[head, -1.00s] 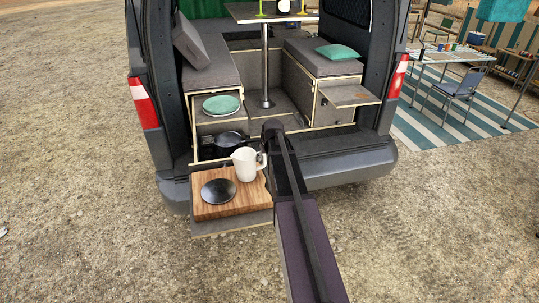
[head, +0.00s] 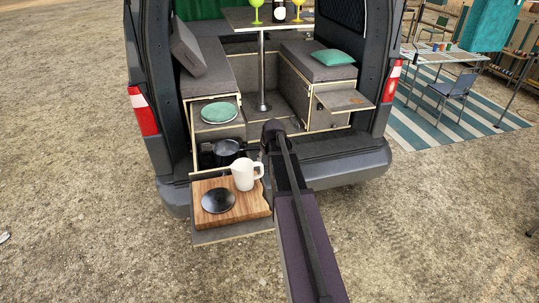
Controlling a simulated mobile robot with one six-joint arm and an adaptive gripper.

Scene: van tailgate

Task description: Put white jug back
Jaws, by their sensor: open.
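The white jug (head: 243,175) stands upright at the back right of the wooden board (head: 240,212) on the pulled-out tailgate shelf. Its spout points left and its handle (head: 259,170) points right, towards my arm. My arm runs up from the bottom of the picture, just right of the jug and board. My gripper cannot be made out; the arm hides whatever lies behind it. Whether anything touches the handle cannot be told.
A dark round disc (head: 218,201) lies left of the jug on the board. A dark pot (head: 227,148) sits behind, below a green plate (head: 219,112) on the bench box. A small shelf (head: 345,99) juts out at right. Open gravel lies around the van.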

